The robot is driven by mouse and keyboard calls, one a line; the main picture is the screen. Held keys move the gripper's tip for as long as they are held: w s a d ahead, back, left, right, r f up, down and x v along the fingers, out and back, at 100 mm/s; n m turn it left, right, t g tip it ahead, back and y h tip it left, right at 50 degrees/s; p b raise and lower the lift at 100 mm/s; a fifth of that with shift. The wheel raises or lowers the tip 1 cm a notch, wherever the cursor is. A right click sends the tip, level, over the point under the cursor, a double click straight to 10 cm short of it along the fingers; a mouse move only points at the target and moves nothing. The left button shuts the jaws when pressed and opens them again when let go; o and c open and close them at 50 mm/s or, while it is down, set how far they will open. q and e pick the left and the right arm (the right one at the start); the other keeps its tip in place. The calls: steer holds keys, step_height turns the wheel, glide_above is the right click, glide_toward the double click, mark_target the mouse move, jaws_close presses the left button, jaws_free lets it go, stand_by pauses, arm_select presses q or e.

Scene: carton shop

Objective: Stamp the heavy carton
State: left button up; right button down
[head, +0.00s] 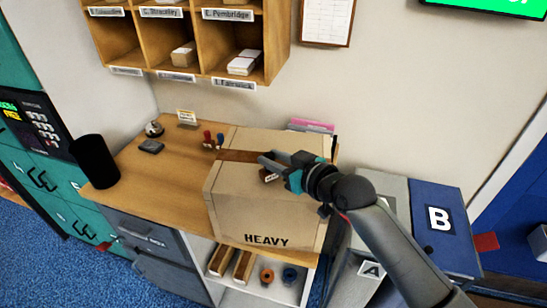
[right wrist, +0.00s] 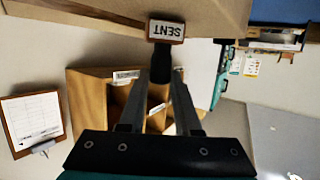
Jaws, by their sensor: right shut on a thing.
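The heavy carton (head: 265,215), a closed tan box marked HEAVY on its front, stands on the wooden counter with brown tape across its top. My right gripper (head: 272,165) is over the carton's top, towards its right side. The stamp also shows below the fingers in the head view (head: 270,178). In the right wrist view the carton (right wrist: 90,15) lies right behind the stamp block. I cannot tell whether they touch. My left gripper is not in view.
A dark pad (head: 151,146), a bell (head: 154,130) and a black cylinder (head: 95,162) are on the counter's left. Pigeonholes (head: 200,78) hang above. Bins A (head: 362,285) and B (head: 440,250) stand at right.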

steer(key=shift+f, duration=0.4)
stand_by(0.6)
step_height(320, 180, up, 7)
steer(key=p, duration=0.5)
steer(key=shift+r+p, duration=0.15)
steer(key=shift+p, duration=0.2)
stand_by(0.7)
